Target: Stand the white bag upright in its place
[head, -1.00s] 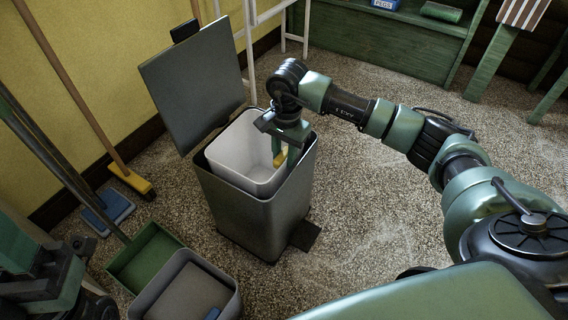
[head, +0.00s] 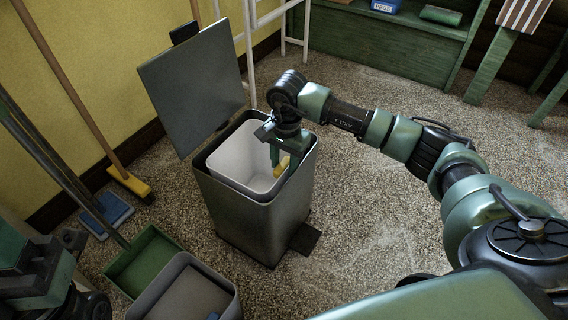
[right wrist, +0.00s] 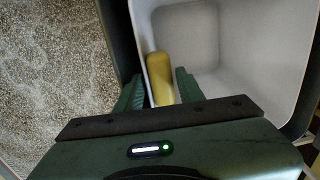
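I cannot make out a white bag in either view. A white inner bucket (head: 236,166) stands upright inside the grey pedal bin (head: 250,225), whose lid (head: 195,85) is raised. My right gripper (head: 284,160) points down into the bucket near its right side. In the right wrist view its fingers (right wrist: 160,92) are apart, with a yellow object (right wrist: 160,77) between them; they do not look closed on it. The yellow object also shows in the head view (head: 281,166). Part of my left arm shows at the lower left; its fingers cannot be made out.
A green dustpan (head: 145,262) and a grey tub (head: 180,290) sit left of the bin. A yellow broom (head: 130,184) and a blue mop head (head: 106,215) lean by the wall. A green shelf (head: 400,40) is behind. The speckled floor to the right is clear.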

